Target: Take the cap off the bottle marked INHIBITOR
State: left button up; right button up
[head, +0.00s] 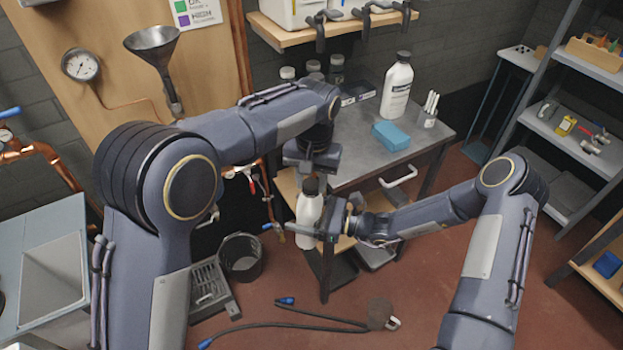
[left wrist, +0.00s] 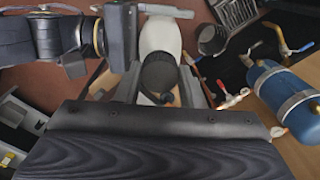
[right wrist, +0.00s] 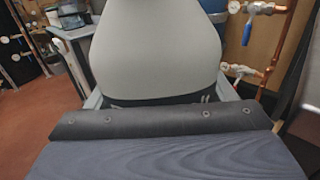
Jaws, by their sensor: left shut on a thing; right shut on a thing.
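A white bottle (head: 308,214) with a black cap (head: 310,186) is held upright off the floor, beside the table's front edge. My right gripper (head: 319,228) is shut on its body; the pale bottle (right wrist: 157,48) fills the right wrist view. My left gripper (head: 311,176) is above and shut on the cap. In the left wrist view its fingers stand either side of the cap (left wrist: 160,76), with the white bottle (left wrist: 160,36) beyond. The cap appears seated on the neck. No label shows on the held bottle, so I cannot read its marking.
A second white bottle (head: 397,90) with a black cap and a label stands on the grey table (head: 350,155), near a blue block (head: 391,136) and a holder with white sticks (head: 427,116). A black bucket (head: 240,257) and a hose (head: 290,324) are on the floor.

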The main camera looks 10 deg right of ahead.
pick_arm(q)
jog(key=n, duration=0.6)
jog(key=shift+w+a+r, duration=0.1)
jog(key=shift+w+a, duration=0.05)
jog(key=shift+a, duration=0.05)
jog(key=n, duration=1.1)
jog(key=shift+s+d+n, duration=0.1)
jog(key=shift+s+n, duration=0.1)
jog(key=shift+n, duration=0.1)
jog(key=shift+w, duration=0.1)
jog(key=shift+r, duration=0.15)
jog(key=shift+r, duration=0.95)
